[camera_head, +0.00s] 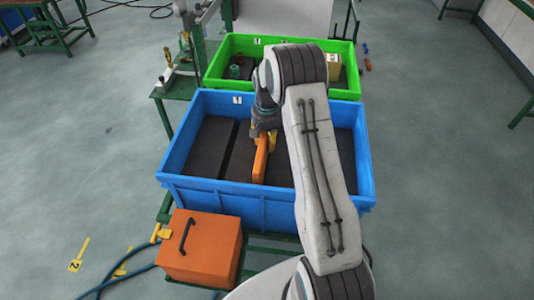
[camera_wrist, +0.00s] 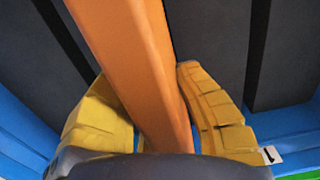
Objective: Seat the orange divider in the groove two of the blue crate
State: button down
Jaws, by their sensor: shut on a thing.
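The blue crate (camera_head: 240,208) stands in the middle of the head view. Its floor is dark grey blocks (camera_head: 208,145) parted by black grooves; one groove (camera_head: 229,150) shows left of the divider. My gripper (camera_head: 265,138) is over the crate with its yellow fingers shut on the orange divider (camera_head: 260,160). In the wrist view the divider (camera_wrist: 135,60) runs between both fingers (camera_wrist: 155,110), with a groove (camera_wrist: 64,35) to its left and another (camera_wrist: 258,50) to its right. The divider's lower edge is hidden, so I cannot tell whether it is in a groove.
A green crate (camera_head: 218,86) with small items stands behind the blue one. An orange box (camera_head: 200,250) with a black handle is at the front left. A green-framed stand (camera_head: 168,93) is at the back left. My arm covers the crate's right part.

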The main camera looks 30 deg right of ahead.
jog(key=shift+f+b, duration=1.35)
jog(key=shift+f, duration=1.15)
jog(key=shift+f, duration=0.1)
jog(key=c, duration=1.1)
grip_release()
